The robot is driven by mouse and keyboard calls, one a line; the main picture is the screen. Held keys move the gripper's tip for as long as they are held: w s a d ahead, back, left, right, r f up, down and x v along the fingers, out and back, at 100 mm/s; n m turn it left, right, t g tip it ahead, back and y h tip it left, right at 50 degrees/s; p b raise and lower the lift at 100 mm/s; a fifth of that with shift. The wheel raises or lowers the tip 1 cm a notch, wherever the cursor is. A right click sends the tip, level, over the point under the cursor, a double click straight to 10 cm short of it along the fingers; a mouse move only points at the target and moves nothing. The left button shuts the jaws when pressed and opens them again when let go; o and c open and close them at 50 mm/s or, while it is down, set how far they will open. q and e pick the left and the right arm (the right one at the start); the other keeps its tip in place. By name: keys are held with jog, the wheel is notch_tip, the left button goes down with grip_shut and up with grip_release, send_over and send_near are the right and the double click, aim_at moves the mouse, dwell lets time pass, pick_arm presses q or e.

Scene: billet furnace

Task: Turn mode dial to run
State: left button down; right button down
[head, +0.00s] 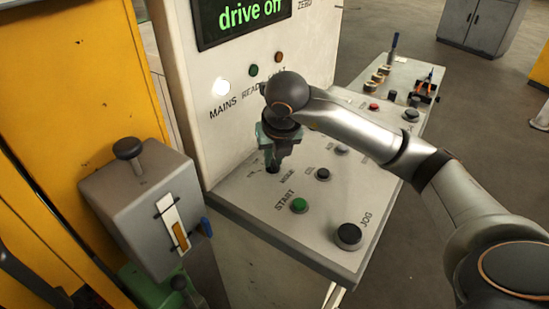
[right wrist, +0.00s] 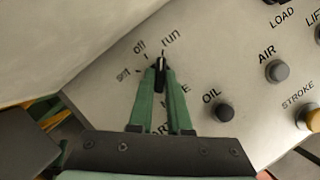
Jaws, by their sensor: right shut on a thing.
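The mode dial (right wrist: 161,64) is a small black knob on the sloped grey control panel (right wrist: 100,97). The labels set, off and run stand in an arc above it in the right wrist view. My right gripper (right wrist: 160,72) is shut on the dial, with its green fingers either side of it. The dial's upper end is near the off and run marks; which one it points at I cannot tell exactly. In the head view my right gripper (head: 272,163) reaches down to the panel and mostly hides the dial. My left gripper is not in view.
A green START button (head: 299,205) and a black JOG button (head: 349,235) sit in front of the gripper. A grey lever box (head: 140,200) stands at left.

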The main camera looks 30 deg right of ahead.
jog(key=shift+m, duration=0.5)
jog(key=c, duration=0.9)
grip_release()
jog(key=shift+o, duration=0.2)
jog(key=shift+a+r, duration=0.1)
jog(key=shift+r, duration=0.1)
jog(key=p+v, duration=0.2)
jog(key=v, duration=1)
jog(key=shift+a+p, duration=0.2)
jog(key=shift+p, duration=0.15)
jog(key=shift+s, duration=0.15)
